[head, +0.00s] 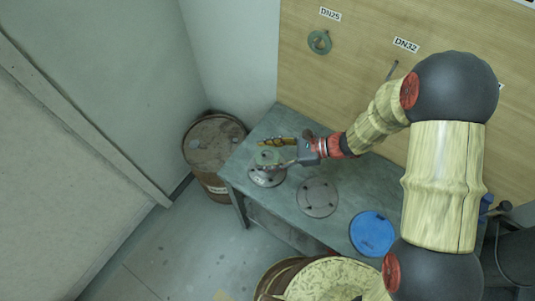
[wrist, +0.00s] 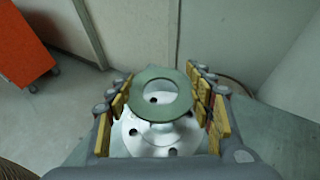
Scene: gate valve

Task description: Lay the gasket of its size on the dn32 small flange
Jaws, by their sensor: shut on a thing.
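A green ring gasket (wrist: 148,77) is held flat between the two fingers of my gripper (wrist: 161,90) in the wrist view. In the head view my gripper (head: 274,151) and the gasket (head: 267,158) are over the left end of the bench. A grey flange (head: 268,180) with bolt holes is below them; it also shows under the gasket in the wrist view (wrist: 138,143). The gasket seems raised above this flange and partly hides its middle. I cannot read a size on the flange. The DN32 label (head: 405,45) is on the wall board, above a peg with no gasket visible on it.
A second flat flange (head: 317,198) and a blue disc (head: 372,233) lie to the right on the bench (head: 232,172). Another green gasket (head: 319,42) hangs under the DN25 label. A rusty barrel (head: 213,142) stands left of the bench, and another barrel is in front.

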